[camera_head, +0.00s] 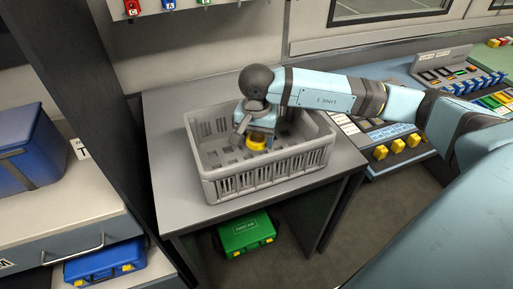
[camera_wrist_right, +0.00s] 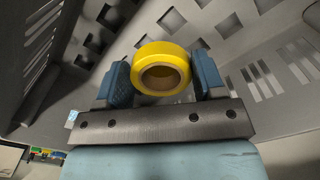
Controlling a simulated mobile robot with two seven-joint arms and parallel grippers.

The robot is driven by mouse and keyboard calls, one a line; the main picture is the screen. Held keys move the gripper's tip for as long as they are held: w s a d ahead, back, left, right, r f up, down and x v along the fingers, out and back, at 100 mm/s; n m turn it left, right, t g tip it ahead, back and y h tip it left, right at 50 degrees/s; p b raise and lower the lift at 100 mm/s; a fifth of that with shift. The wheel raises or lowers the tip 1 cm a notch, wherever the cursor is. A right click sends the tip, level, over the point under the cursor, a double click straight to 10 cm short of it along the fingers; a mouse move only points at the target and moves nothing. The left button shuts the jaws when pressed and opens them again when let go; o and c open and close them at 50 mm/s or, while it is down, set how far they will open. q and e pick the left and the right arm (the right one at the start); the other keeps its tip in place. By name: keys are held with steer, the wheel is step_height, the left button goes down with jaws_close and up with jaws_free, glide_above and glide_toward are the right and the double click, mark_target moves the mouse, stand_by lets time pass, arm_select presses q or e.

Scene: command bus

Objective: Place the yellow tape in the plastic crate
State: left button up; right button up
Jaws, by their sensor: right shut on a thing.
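The yellow tape (camera_head: 256,141) is a short ring roll with a brown core. It also shows in the right wrist view (camera_wrist_right: 161,67), between the two blue finger pads. My right gripper (camera_head: 254,137) is shut on it and points down inside the grey plastic crate (camera_head: 262,178). The crate has slotted walls and stands on a grey table. In the wrist view the crate's perforated floor and walls surround the tape. I cannot tell whether the tape touches the crate's floor. My left gripper is not in view.
The grey table (camera_head: 165,165) has a bare strip left of the crate. A dark cabinet edge stands farther left, beside a blue case (camera_head: 26,147). A control console (camera_head: 395,140) lies to the right. A green first-aid case (camera_head: 247,232) is under the table.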

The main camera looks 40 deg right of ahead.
mark_target(256, 149)
steer(key=shift+f, duration=2.3)
steer(key=shift+f, duration=0.2)
steer(key=o, duration=0.9)
steer(key=shift+r, duration=0.1)
